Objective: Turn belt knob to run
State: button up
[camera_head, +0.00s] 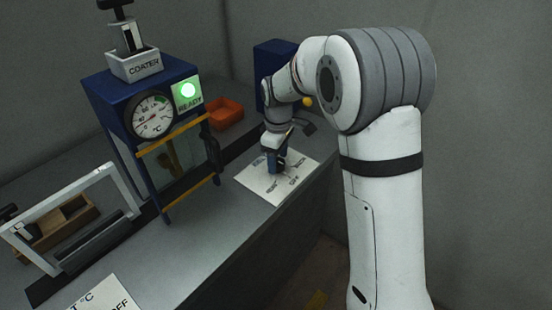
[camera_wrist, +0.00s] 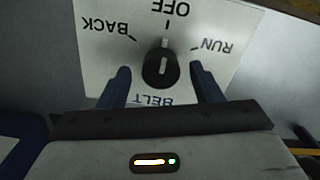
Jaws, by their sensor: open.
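The belt knob (camera_wrist: 161,68) is round and black with a white pointer line. The line points up at the OFF mark in the wrist view. It sits on a white panel (camera_wrist: 211,20) lettered BACK, OFF, RUN and BELT, upside down there; RUN is on the right. My gripper (camera_wrist: 162,73) is open, with one blue finger on each side of the knob and gaps between them. In the head view my gripper (camera_head: 277,164) is low over the same panel (camera_head: 256,189) and largely hides the knob.
A blue coater (camera_head: 122,90) with a dial gauge (camera_head: 153,116) and a green READY lamp (camera_head: 188,91) stands left of my gripper. An orange tray (camera_head: 226,113) lies behind. A white frame (camera_head: 65,190) and another panel (camera_head: 108,292) are nearer left. Grey counter (camera_head: 215,225) between is clear.

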jog(key=shift+f, duration=0.35)
jog(key=shift+c, duration=0.6)
